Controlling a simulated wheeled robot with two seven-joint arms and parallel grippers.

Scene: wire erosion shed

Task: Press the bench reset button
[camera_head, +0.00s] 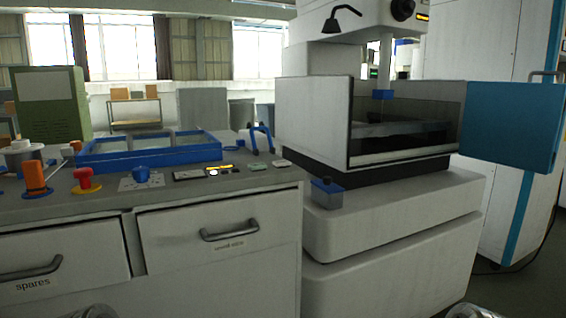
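On the grey bench top (60,203) stand several controls. A red mushroom-shaped button on a yellow base (83,180) is near the front left. A blue knob (141,174) sits on a light plate to its right. Further right is a small dark panel with a lit white spot (213,172). No readable label shows which control is the reset button. Only rounded grey metal parts of my arms show at the bottom edge, one at left and one right of centre. No gripper fingers are visible, and nothing of mine touches the controls.
An orange cylinder (36,176) stands left of the red button. Bench drawers with handles (230,233) face me. The white erosion machine (400,215) stands at right.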

